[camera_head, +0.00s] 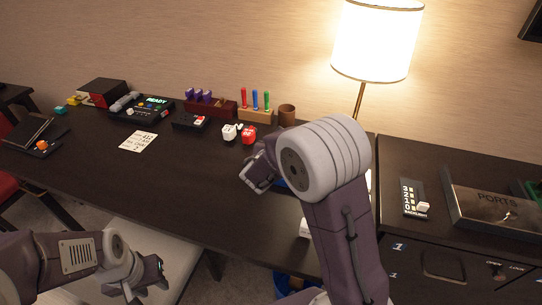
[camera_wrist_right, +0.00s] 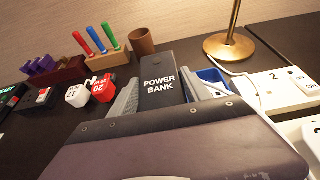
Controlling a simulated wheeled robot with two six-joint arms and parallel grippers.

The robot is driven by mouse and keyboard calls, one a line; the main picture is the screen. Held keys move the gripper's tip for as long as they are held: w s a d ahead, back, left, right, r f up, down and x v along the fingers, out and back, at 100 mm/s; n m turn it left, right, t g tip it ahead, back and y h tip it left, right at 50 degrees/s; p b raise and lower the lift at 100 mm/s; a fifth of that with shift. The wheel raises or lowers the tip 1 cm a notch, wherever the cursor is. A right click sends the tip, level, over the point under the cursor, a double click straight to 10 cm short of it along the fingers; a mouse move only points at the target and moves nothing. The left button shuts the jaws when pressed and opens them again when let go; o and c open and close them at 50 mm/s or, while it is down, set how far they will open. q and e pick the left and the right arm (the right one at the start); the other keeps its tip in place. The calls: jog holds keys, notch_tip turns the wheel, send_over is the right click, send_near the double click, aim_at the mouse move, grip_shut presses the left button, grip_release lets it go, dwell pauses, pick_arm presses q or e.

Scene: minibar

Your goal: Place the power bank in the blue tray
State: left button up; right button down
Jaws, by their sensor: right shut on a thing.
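The power bank (camera_wrist_right: 159,88) is a dark grey block with white lettering, upright in the right wrist view. My right gripper (camera_wrist_right: 162,98) has its light grey fingers on either side of it and is shut on it. In the head view my right gripper (camera_head: 257,174) is partly hidden by its own wrist. The blue tray (camera_wrist_right: 212,76) shows behind and to the right of the power bank; most of it is hidden. In the head view only a blue sliver (camera_head: 280,182) shows beside my right wrist. My left gripper (camera_head: 145,284) is low at the left, empty, its fingers apart.
A white switch strip (camera_wrist_right: 283,90) lies right.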

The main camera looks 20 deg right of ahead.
jog(key=shift+r, duration=0.45)
jog(key=shift+s, duration=0.1)
notch_tip(320, 180, down, 6)
jog(key=shift+d+f+b, duration=0.1)
jog(key=shift+f+b, duration=0.05)
jog(key=shift+b, duration=0.95)
jog(key=shift+f+b, duration=0.7)
jog(key=shift+f, duration=1.25)
